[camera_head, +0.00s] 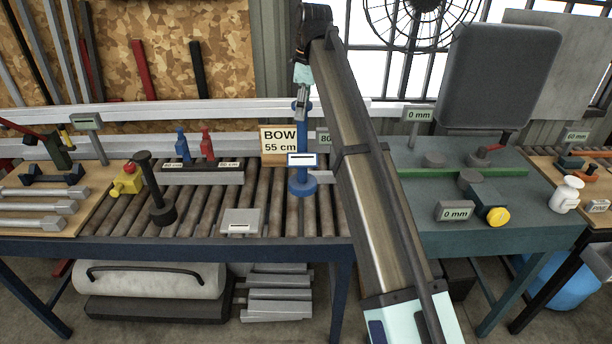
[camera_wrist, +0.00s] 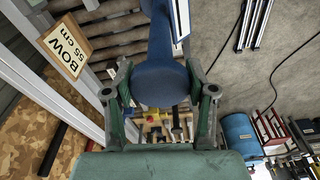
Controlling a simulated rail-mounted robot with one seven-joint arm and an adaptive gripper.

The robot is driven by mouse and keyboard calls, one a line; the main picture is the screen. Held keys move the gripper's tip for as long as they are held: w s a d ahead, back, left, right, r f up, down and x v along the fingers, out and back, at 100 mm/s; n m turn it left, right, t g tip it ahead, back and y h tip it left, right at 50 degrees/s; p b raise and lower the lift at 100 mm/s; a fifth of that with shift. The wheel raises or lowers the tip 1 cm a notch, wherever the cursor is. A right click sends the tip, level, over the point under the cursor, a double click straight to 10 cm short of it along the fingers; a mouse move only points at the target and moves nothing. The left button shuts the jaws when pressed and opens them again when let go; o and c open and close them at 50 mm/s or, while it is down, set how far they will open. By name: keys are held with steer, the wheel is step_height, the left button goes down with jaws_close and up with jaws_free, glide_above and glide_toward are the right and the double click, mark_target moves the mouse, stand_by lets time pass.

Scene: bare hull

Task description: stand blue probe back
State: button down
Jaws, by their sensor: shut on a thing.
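The blue probe (camera_head: 301,128) is upright over the roller table, with a round blue base (camera_head: 302,188) at its lower end and a white tag (camera_head: 302,160) on its stem. My gripper (camera_head: 302,104) is at its top end, pointing down. In the wrist view, the two fingers of my gripper (camera_wrist: 160,104) are shut on the blue probe (camera_wrist: 160,75), one on each side. I cannot tell whether the base touches the rollers. A sign reading "BOW 55 cm" (camera_head: 279,141) stands just behind and left of the probe; it also shows in the wrist view (camera_wrist: 66,48).
A black stand (camera_head: 159,199) is on the rollers at left. A rack (camera_head: 203,175) holds a blue and a red bottle-shaped piece. A grey tag block (camera_head: 242,221) lies in front. A teal table (camera_head: 430,210) is at right, beyond my arm. Some rollers between are clear.

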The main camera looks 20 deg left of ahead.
mark_target(303, 158)
step_height(303, 158, down, 16)
steer(key=p, duration=0.4)
steer(key=shift+r, duration=0.15)
steer(key=shift+f, duration=0.2)
steer(key=shift+c, duration=1.8)
jaws_free()
steer(key=shift+r, duration=0.1)
step_height(303, 158, up, 12)
steer(key=d+b, duration=0.1)
steer(key=b, duration=0.2)
steer(key=shift+d, duration=0.3)
steer(key=shift+w, duration=0.1)
